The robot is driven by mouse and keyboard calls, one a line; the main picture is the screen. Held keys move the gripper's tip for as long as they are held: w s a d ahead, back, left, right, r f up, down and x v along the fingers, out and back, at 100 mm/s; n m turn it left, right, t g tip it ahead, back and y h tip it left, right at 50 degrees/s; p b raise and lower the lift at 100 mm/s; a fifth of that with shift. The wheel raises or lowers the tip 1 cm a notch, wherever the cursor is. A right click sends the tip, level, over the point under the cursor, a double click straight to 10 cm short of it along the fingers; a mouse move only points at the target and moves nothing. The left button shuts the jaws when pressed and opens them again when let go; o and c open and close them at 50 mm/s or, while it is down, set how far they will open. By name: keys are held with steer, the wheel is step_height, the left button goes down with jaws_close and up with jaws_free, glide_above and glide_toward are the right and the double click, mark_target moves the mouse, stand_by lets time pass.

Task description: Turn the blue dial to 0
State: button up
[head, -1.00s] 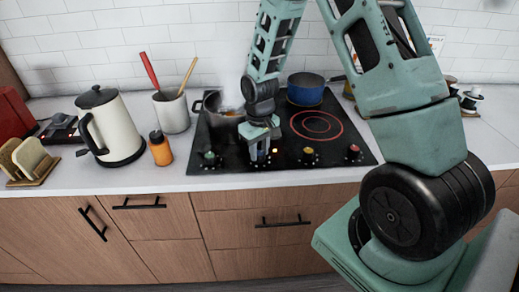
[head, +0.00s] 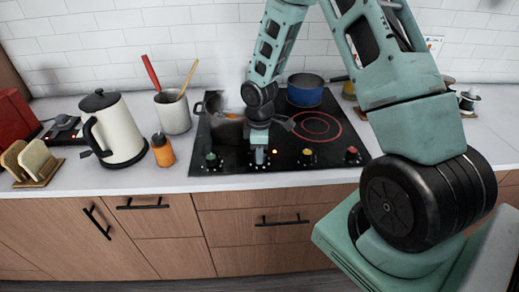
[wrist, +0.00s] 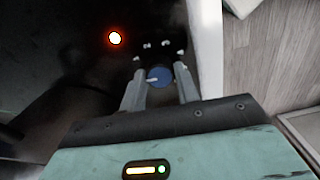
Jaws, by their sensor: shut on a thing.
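The blue dial (wrist: 158,78) shows in the wrist view between the two fingers of my gripper (wrist: 160,80), with a pale pointer mark on its face. White markings sit around its far side, too small to read. My gripper is shut on the dial, one finger on each side. In the head view my gripper (head: 261,157) points down at the front edge of the black cooktop (head: 232,165) and hides the blue dial there.
Green (head: 211,160), yellow (head: 307,157) and red (head: 352,154) dials flank my gripper. A steaming pot (head: 222,120) stands close behind it, and a blue pan (head: 305,90) is at the back. An orange bottle (head: 163,152) and white kettle (head: 116,128) stand left.

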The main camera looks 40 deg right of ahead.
steer(key=shift+n, duration=0.6)
steer(key=o, duration=1)
step_height(320, 180, up, 17)
steer(key=shift+r+b, duration=0.2)
steer(key=shift+b, duration=0.2)
steer(key=shift+a, duration=0.1)
